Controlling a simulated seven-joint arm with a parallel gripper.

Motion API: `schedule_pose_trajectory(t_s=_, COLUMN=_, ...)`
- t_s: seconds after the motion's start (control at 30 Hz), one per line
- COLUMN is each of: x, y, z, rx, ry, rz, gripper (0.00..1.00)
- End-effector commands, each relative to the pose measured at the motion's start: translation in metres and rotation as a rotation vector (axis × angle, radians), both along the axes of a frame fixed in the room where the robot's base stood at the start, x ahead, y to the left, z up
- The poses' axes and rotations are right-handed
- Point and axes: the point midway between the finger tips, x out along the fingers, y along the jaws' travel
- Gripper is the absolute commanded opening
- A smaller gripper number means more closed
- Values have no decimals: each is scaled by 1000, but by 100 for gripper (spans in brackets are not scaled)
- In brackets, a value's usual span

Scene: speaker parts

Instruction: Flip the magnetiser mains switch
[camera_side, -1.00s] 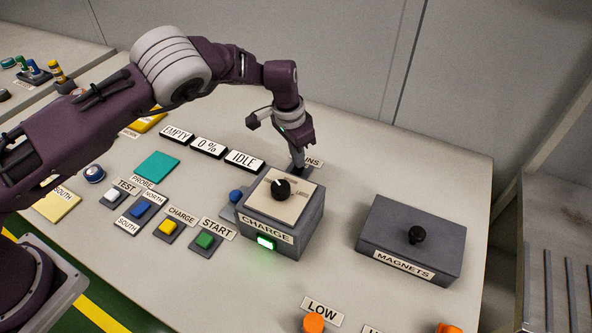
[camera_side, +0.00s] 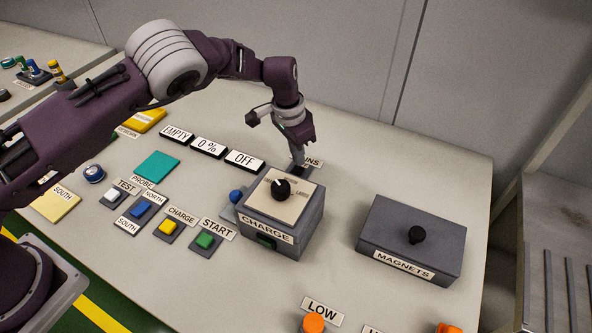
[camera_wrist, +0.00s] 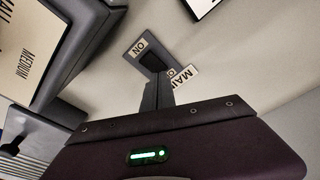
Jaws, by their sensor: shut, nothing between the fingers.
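The mains switch (camera_wrist: 152,62) shows in the wrist view as a dark rocker on a grey plate with an ON label; a second label on the plate is partly covered. A MAINS label (camera_side: 314,162) lies beside it, behind the charge box in the side view. My gripper (camera_wrist: 155,90) is shut and empty, its fingertips close at the switch; whether they touch it I cannot tell. In the side view my gripper (camera_side: 298,162) points down at the switch, which is mostly hidden there. The status display (camera_side: 244,160) reads OFF.
The charge box (camera_side: 283,213) with a black dial stands just in front of my gripper, its front lamp (camera_side: 266,242) dark. The magnets box (camera_side: 412,238) is to the right. Several buttons sit to the left. Displays reading EMPTY and 0 % (camera_side: 208,147) stand behind them.

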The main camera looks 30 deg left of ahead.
Motion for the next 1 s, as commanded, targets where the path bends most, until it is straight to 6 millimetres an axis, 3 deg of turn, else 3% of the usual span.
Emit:
schedule_pose_trajectory(t_s=0.47, x=0, y=0, z=48, rx=-2, ry=-1, rz=0, gripper=0)
schedule_pose_trajectory(t_s=1.0, x=0, y=2, z=59, rx=-6, ry=-3, rz=11, gripper=0)
